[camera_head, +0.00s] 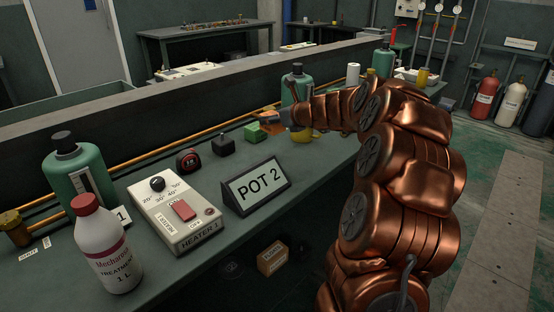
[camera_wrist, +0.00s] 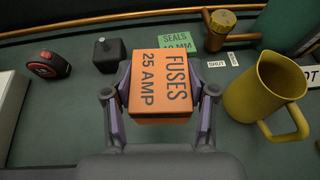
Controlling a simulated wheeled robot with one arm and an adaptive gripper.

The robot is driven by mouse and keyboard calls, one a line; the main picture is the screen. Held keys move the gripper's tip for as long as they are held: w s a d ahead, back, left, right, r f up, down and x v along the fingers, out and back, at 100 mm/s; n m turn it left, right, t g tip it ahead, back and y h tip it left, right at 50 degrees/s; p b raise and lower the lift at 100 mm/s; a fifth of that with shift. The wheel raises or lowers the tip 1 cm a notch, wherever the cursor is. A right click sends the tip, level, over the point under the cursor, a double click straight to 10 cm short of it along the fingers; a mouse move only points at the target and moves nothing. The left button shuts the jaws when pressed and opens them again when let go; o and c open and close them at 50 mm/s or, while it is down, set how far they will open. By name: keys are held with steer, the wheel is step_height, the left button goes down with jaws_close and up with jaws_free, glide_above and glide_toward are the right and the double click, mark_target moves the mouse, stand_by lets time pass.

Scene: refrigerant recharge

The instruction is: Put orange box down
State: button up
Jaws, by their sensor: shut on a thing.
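The orange box (camera_wrist: 160,97), labelled "FUSES 25 AMP", is between the two fingers of my gripper (camera_wrist: 160,100) in the wrist view. My gripper is shut on its sides. In the head view only a small orange part (camera_head: 267,116) of it shows, beside my gripper (camera_head: 284,118) over the green bench (camera_head: 130,183). I cannot tell whether its underside touches the bench. A green box (camera_wrist: 174,41), labelled "SEALS 10 MM", is just beyond the orange box in the wrist view and partly hidden by it. It also shows in the head view (camera_head: 255,132).
A yellow jug (camera_wrist: 262,92) stands close to the right of my gripper. A black block (camera_wrist: 109,56) and a red-black tape measure (camera_wrist: 48,65) are to the left. A brass-capped valve (camera_wrist: 218,30) is at the back. The "POT 2" sign (camera_head: 256,187) is nearer the bench's front edge.

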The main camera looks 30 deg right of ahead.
steer(key=shift+s+d+r+n+y, duration=0.35)
steer(key=shift+d+n+y, duration=0.15)
steer(key=shift+f+b, duration=1.7)
steer(key=shift+f, duration=3.2)
steer(key=shift+f, duration=0.1)
steer(key=o, duration=1.2)
steer(key=shift+s+r, duration=0.15)
steer(key=shift+r, duration=0.05)
steer(key=p+v, duration=0.2)
steer(key=v, duration=0.8)
steer(key=shift+v, duration=0.85)
